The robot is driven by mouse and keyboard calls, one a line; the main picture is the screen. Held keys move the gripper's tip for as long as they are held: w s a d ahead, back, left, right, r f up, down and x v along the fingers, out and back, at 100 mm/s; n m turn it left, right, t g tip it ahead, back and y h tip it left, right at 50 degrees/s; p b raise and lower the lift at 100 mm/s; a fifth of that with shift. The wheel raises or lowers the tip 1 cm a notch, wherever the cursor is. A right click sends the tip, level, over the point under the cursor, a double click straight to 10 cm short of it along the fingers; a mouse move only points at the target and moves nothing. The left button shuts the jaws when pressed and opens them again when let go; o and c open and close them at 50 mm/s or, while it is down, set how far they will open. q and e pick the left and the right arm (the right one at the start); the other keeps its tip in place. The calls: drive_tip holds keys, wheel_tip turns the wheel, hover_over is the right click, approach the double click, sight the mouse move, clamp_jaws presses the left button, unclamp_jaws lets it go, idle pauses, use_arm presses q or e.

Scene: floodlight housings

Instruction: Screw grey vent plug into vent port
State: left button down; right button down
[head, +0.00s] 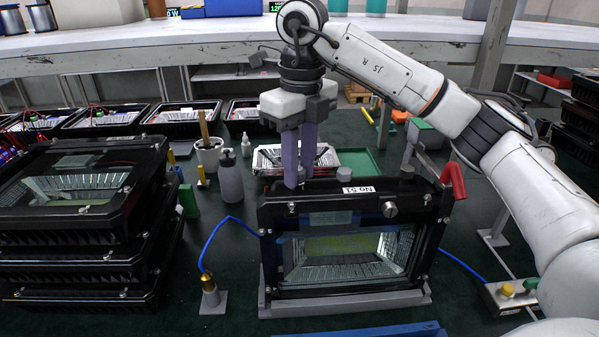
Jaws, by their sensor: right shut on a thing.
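The black floodlight housing (268,243) stands upright on a grey stand in the middle of the head view, its glass front facing me. My right gripper (298,180) points straight down at the left part of the housing's top edge. Its purple fingers are shut on a small grey piece, the grey vent plug (302,175), which shows only in part between the tips. The plug is at or just above the top edge; I cannot tell how it sits. The vent port is hidden behind the fingertips. My left gripper is not in view.
Stacked housings (80,270) stand at left. A button box (508,297) is at right.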

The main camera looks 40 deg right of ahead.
drive_tip(key=m, duration=0.1)
drive_tip(key=f+m, duration=0.1)
drive_tip(key=m, duration=0.1)
drive_tip(key=f+m+p, duration=0.1)
drive_tip(key=shift+s+a+m, duration=0.1)
drive_tip(key=shift+m, duration=0.3)
drive_tip(key=m, duration=0.2)
drive_tip(key=shift+w+f+m, duration=0.15)
drive_tip(key=shift+w+m, duration=0.1)
drive_tip(key=shift+m, duration=0.15)
drive_tip(key=m, duration=0.7)
drive_tip(key=shift+m, duration=0.4)
drive_tip(key=shift+g, duration=0.3)
drive_tip(key=c, duration=1.4)
unclamp_jaws()
drive_tip(key=shift+f, duration=0.1)
drive_tip(key=shift+o, duration=0.2)
